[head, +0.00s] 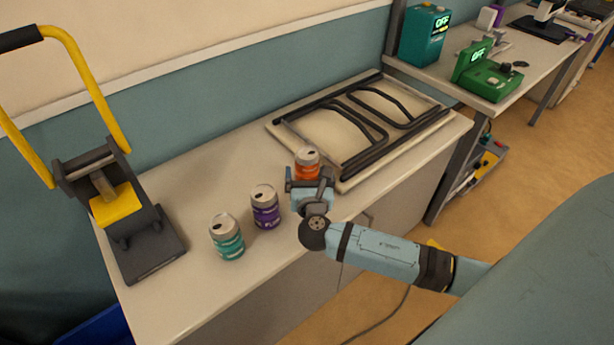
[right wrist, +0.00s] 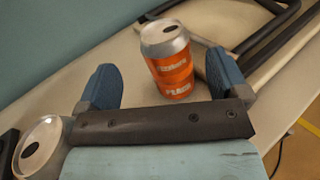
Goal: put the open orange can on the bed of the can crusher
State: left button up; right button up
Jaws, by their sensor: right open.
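The orange can (head: 307,160) stands upright on the bench, its top opening dark, partly hidden behind my right gripper (head: 309,184). In the right wrist view the orange can (right wrist: 171,65) stands between the two blue fingers of my open right gripper (right wrist: 162,80), nearer the right finger. No grip on it shows. The can crusher (head: 125,215) stands at the left end of the bench, with a yellow block, a dark base and a raised yellow handle (head: 85,70). My left gripper is not in view.
A purple can (head: 265,207) and a teal can (head: 226,237) stand between the crusher and my right gripper. The bench (head: 195,185) is clear behind the cans.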

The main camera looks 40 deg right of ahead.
aim_at(309, 161)
jog(key=shift+x, duration=0.85)
jog(key=x, duration=0.4)
jog(key=shift+w+d, duration=0.2)
jog(key=shift+d, duration=0.15)
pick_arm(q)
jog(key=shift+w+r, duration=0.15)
pick_arm(e)
jog(key=c, duration=1.3)
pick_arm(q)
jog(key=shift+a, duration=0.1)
pick_arm(e)
jog(key=shift+r, duration=0.1)
jog(key=shift+r, duration=0.25)
pick_arm(q)
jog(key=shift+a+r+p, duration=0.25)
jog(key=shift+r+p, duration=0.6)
jog(key=shift+p, duration=0.8)
pick_arm(e)
jog(key=shift+r, duration=9.65)
